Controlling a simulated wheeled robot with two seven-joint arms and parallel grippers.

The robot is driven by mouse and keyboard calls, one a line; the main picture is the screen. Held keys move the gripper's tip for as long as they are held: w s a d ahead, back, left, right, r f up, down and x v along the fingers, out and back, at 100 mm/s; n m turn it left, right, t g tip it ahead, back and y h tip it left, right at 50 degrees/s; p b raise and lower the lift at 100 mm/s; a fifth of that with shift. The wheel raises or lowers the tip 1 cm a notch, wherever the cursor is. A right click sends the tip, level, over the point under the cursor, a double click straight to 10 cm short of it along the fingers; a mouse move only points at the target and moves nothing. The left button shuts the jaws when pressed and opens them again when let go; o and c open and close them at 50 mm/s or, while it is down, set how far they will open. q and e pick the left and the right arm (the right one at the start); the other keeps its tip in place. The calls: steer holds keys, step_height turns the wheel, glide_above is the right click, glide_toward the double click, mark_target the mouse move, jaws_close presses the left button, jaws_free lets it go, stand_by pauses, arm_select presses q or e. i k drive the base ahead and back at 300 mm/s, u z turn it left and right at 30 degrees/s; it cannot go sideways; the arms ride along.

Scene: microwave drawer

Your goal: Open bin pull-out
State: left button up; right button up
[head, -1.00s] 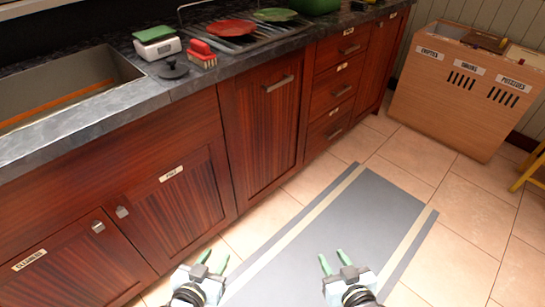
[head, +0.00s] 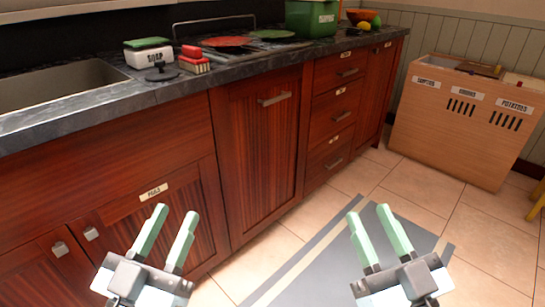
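A tall dark-red wood front (head: 262,155) with one horizontal bar handle (head: 273,98) near its top stands in the middle of the head view, between the sink cabinet and the drawers. It looks shut, flush with its neighbours; I see no label on it, so I cannot tell for sure that it is the bin pull-out. My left gripper (head: 169,228) is open and empty, in front of the sink cabinet, left of and below the bar handle. My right gripper (head: 381,229) is open and empty, over the floor mat, right of and below the handle. Neither touches the front.
The sink cabinet doors (head: 155,215) are shut on the left. Shut drawers (head: 335,115) stand right of the tall front. The counter above holds a soap holder (head: 150,54), a red brush (head: 193,58) and a green bin (head: 311,18).

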mark_target(260, 121)
steer(key=k, duration=0.6)
steer(key=z, duration=0.8)
steer(key=i, duration=0.7)
steer(key=z, duration=0.5)
steer(key=i, duration=1.2)
steer(key=u, duration=1.05)
steer(key=i, duration=0.3)
steer(key=u, duration=0.1)
